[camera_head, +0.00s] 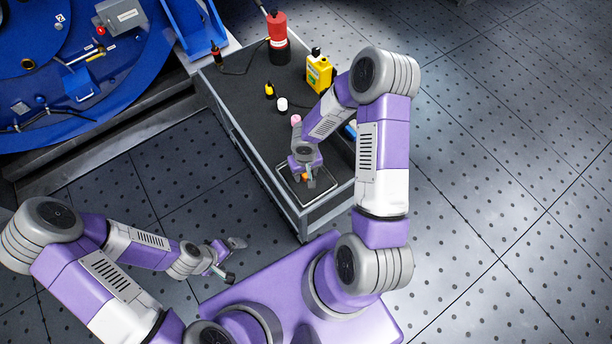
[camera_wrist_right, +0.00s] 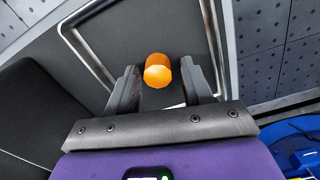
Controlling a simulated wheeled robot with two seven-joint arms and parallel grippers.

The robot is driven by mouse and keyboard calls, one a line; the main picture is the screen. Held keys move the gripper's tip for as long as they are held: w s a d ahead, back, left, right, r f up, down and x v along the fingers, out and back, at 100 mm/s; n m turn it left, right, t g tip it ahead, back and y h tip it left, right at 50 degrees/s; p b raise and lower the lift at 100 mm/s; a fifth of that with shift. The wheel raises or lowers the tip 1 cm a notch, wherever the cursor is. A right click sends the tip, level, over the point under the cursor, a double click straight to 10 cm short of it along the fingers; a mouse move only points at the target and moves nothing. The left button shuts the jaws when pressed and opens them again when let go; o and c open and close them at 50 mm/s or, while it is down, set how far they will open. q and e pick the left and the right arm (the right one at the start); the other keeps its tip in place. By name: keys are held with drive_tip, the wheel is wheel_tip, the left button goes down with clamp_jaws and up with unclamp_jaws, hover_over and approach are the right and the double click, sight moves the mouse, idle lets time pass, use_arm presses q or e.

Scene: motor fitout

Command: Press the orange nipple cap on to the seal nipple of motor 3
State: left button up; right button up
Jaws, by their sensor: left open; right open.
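The orange nipple cap (camera_wrist_right: 158,70) stands in the shallow tray (camera_wrist_right: 82,52) on the cart. In the right wrist view it shows between the two fingers of my right gripper (camera_wrist_right: 160,85), with a gap on each side. In the head view a bit of the cap (camera_head: 304,177) shows beside my right gripper (camera_head: 307,180), which is open above the tray. My left gripper (camera_head: 234,261) is open and empty over the floor, left of the cart. The blue machine (camera_head: 70,60) at the upper left carries a grey box (camera_head: 122,17); I cannot tell which motor it is, nor see a seal nipple clearly.
The cart top (camera_head: 245,100) holds a red bottle (camera_head: 277,38), a yellow container (camera_head: 319,73), a small white-topped item (camera_head: 281,104) and a pink-topped item (camera_head: 296,120).

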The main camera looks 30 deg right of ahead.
drive_tip(key=shift+c, duration=0.2)
drive_tip(key=c, duration=0.9)
